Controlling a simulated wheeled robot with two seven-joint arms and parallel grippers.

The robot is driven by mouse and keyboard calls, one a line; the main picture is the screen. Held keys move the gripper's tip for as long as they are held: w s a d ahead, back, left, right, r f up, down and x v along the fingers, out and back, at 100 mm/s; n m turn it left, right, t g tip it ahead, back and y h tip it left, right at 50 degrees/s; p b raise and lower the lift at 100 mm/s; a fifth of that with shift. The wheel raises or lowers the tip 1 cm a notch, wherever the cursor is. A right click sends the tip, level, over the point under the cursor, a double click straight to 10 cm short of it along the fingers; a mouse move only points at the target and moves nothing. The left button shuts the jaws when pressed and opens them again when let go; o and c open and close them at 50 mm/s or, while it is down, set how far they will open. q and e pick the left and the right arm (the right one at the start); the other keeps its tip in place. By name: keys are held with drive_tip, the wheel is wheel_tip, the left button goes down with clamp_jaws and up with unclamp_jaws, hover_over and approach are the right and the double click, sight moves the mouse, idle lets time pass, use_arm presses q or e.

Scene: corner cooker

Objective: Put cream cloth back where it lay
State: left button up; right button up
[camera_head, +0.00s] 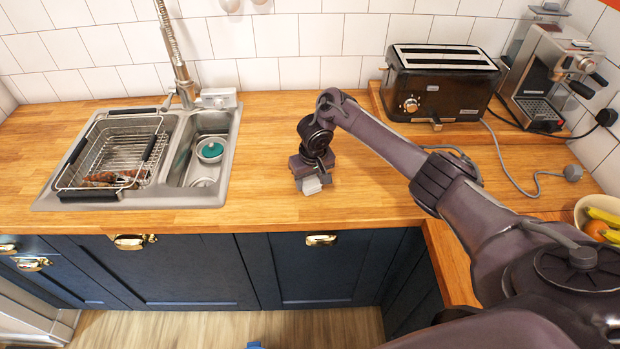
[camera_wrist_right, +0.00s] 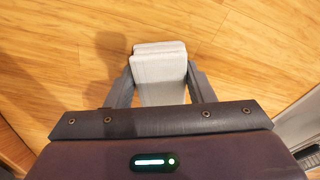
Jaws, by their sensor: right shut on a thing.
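My right gripper (camera_head: 312,181) is over the wooden counter, between the sink and the toaster. It is shut on the cream cloth (camera_wrist_right: 160,72), a folded pale block that shows between the two fingers in the right wrist view. The cloth also shows below the gripper in the head view (camera_head: 312,186). It is at or just above the counter; I cannot tell whether it touches the wood. My left gripper is not in view.
A steel sink (camera_head: 225,125) with a wire dish rack (camera_head: 125,150) is at the left. A black toaster (camera_head: 440,80) and an espresso machine (camera_head: 550,75) stand at the back right. A fruit bowl (camera_head: 582,215) is at the right edge. The counter (camera_head: 270,150) around the gripper is clear.

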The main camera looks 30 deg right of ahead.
sight(310, 178)
drive_tip(key=o, duration=1)
drive_tip(key=shift+o, duration=0.2)
drive_tip(key=shift+r, duration=0.45)
wheel_tip(310, 178, up, 3)
drive_tip(key=shift+s+r+p, duration=0.15)
drive_tip(key=shift+p, duration=0.15)
wheel_tip(310, 178, up, 8)
drive_tip(key=s+p, duration=0.1)
drive_tip(key=p, duration=0.5)
drive_tip(key=shift+s, duration=0.2)
